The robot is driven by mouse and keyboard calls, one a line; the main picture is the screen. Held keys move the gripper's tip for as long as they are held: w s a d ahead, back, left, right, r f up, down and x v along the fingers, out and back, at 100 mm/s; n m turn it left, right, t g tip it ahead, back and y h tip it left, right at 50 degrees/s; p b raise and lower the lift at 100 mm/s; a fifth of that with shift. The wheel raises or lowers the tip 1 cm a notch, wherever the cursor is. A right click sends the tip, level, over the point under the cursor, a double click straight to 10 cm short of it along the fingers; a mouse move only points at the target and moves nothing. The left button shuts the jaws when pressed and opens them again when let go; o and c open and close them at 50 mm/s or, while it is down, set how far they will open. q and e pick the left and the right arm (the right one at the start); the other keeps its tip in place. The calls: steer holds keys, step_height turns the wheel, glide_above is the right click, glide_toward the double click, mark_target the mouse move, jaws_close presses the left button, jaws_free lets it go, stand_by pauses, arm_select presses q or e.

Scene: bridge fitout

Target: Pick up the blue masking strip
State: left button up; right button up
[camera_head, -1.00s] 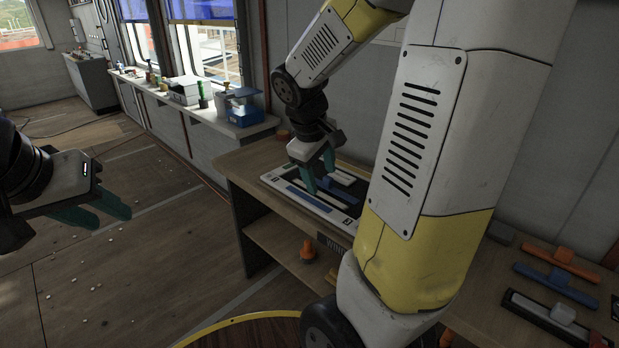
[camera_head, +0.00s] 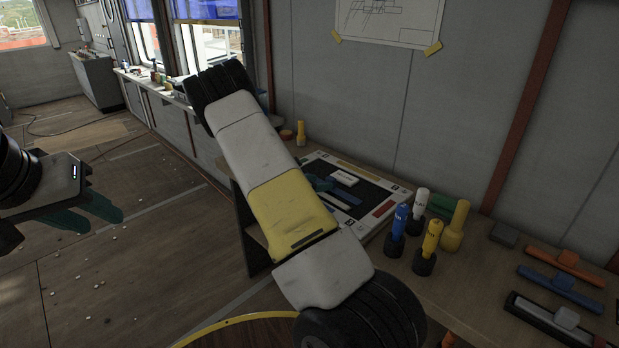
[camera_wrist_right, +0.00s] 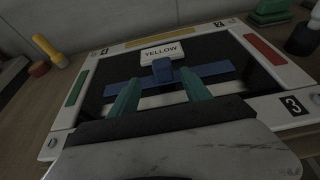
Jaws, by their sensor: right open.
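The blue strip (camera_wrist_right: 208,69) lies across the dark panel of a white-framed board, with a raised blue grip block (camera_wrist_right: 163,70) at its middle. In the head view it is partly hidden by my right arm. In the right wrist view my right gripper (camera_wrist_right: 160,80) is open and empty, its two teal fingers pointing at the strip on either side of the grip block. I cannot tell whether they touch it. My left gripper (camera_head: 105,222) is open and empty over the floor at the left, far from the board.
The board (camera_head: 385,224) carries a white block labelled YELLOW (camera_wrist_right: 162,53) close behind the blue strip. Blue (camera_head: 399,222), white and yellow bottles stand right of the board. Orange (camera_head: 566,262) and blue (camera_head: 560,284) barred tools lie farther right. A wall rises behind the table.

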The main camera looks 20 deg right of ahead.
steer(key=x, duration=0.6)
steer(key=shift+s+d+f, duration=0.1)
steer(key=shift+s+d, duration=0.05)
steer(key=shift+d, duration=0.2)
jaws_close()
